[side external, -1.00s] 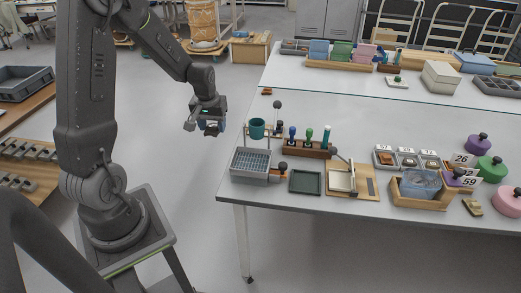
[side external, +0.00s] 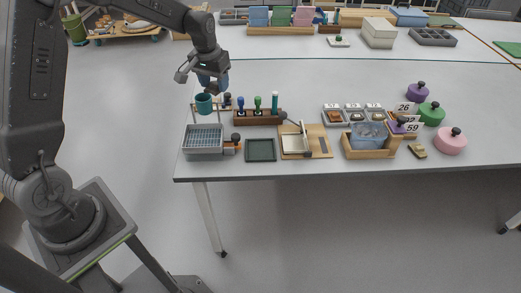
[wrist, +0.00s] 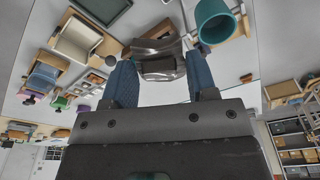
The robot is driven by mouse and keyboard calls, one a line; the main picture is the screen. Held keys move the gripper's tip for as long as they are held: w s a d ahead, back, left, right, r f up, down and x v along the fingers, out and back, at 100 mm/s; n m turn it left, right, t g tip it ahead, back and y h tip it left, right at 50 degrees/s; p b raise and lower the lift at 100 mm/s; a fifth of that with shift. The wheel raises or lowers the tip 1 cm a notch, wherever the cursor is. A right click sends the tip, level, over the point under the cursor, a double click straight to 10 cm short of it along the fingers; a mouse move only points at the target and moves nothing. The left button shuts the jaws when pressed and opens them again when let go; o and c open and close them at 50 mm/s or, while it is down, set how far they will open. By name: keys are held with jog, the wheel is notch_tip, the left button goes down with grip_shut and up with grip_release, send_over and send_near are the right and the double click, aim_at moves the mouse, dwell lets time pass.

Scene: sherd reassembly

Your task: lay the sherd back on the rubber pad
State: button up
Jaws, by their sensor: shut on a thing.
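My gripper (side external: 212,84) is over the back left of the table, just above and behind the teal cup (side external: 204,103) in the side view. In the wrist view its blue fingers (wrist: 160,72) stand on both sides of a grey-brown curved piece (wrist: 158,48), apparently the sherd, and hold it. The sherd is not clear in the side view. A dark green rectangular pad with a raised rim (side external: 261,150), perhaps the rubber pad, lies at the table's front left with nothing visible on it. The gripper is above and behind it, apart from it.
A grey mesh basket (side external: 204,142) stands left of the green pad, and a wooden board with a pale tray (side external: 297,142) right of it. A rack of coloured-handled tools (side external: 258,117) stands behind. A wooden box (side external: 369,143) and coloured weights (side external: 450,141) are farther right.

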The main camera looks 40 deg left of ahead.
jog(key=w+d+m, duration=0.4)
jog(key=w+d, duration=0.3)
jog(key=d, duration=0.5)
send_over(261, 149)
jog(key=f, duration=1.7)
jog(key=shift+s, duration=0.25)
jog(key=shift+f, duration=2)
jog(key=shift+f, duration=0.1)
jog(key=o, duration=1)
